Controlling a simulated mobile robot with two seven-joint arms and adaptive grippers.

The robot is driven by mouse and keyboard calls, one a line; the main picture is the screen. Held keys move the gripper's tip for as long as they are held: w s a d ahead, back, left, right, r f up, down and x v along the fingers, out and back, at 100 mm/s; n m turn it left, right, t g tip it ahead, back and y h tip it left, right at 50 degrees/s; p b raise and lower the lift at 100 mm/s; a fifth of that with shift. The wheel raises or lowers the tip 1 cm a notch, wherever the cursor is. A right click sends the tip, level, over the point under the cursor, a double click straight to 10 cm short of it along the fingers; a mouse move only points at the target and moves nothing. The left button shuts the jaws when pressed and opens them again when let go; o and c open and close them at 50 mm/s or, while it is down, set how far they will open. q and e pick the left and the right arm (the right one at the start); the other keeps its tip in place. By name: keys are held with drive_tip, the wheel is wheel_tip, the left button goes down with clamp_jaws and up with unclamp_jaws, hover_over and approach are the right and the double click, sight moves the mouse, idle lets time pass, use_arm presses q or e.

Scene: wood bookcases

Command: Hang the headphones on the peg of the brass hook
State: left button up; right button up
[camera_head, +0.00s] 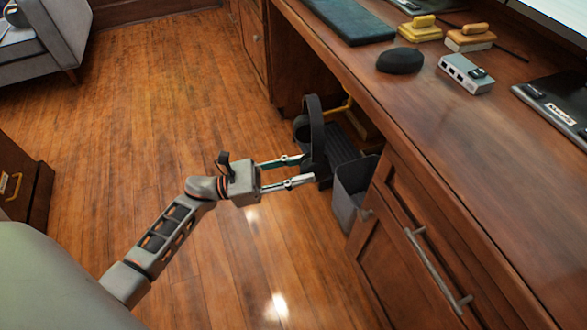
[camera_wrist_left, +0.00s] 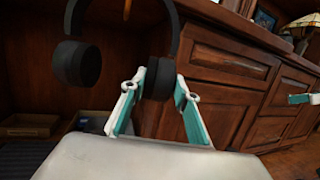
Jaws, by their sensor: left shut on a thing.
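The dark over-ear headphones (camera_head: 317,125) are upright in my left gripper (camera_head: 307,171), under the desk's edge. In the left wrist view the headband arches up out of the frame, with one ear cup (camera_wrist_left: 77,65) hanging free at left. The left gripper (camera_wrist_left: 160,82) is shut on the other ear cup. A brass-coloured piece (camera_head: 347,104), which looks like the hook, shows just behind the headband under the desk. Its peg is not clear, and I cannot tell whether the band touches it. A teal-and-white fingertip (camera_wrist_left: 301,98), seemingly my right gripper's, shows at the wrist view's right edge.
The wooden desk (camera_head: 450,150) overhangs the headphones, with drawers (camera_head: 400,235) at right. A dark grey bin (camera_head: 352,185) stands close beside the gripper. A mouse (camera_head: 400,60) and a hub (camera_head: 466,74) lie on top. The floor (camera_head: 190,90) at left is clear.

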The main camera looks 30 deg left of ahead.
use_arm(q)
drive_tip(key=shift+w+d+p, duration=0.15)
drive_tip(key=shift+w+d, duration=0.45)
drive_tip(key=shift+w, duration=0.15)
drive_tip(key=shift+w+d+p, duration=0.15)
drive_tip(key=shift+w+d, duration=0.4)
drive_tip(key=shift+w, duration=0.2)
drive_tip(key=shift+d+f+b, duration=0.1)
drive_tip(key=shift+f+b, duration=0.2)
drive_tip(key=shift+f, duration=0.1)
drive_tip(key=shift+w+d+f+b, duration=0.1)
drive_tip(key=shift+w+f+b, duration=0.1)
drive_tip(key=shift+f+b, duration=0.15)
drive_tip(key=shift+w+d+f+b, duration=0.1)
drive_tip(key=shift+f+b, duration=0.1)
drive_tip(key=shift+b, duration=0.1)
drive_tip(key=shift+w+d+b, duration=0.1)
drive_tip(key=shift+w+b, duration=0.05)
drive_tip(key=shift+b, duration=0.15)
use_arm(e)
drive_tip(key=shift+s+a+f+m, duration=0.1)
drive_tip(key=shift+s+a+m, duration=0.1)
drive_tip(key=shift+a+m, duration=0.4)
drive_tip(key=shift+s+a+m, duration=0.2)
drive_tip(key=shift+a+m, duration=0.3)
drive_tip(key=shift+m, duration=0.1)
use_arm(q)
drive_tip(key=o, duration=1.3)
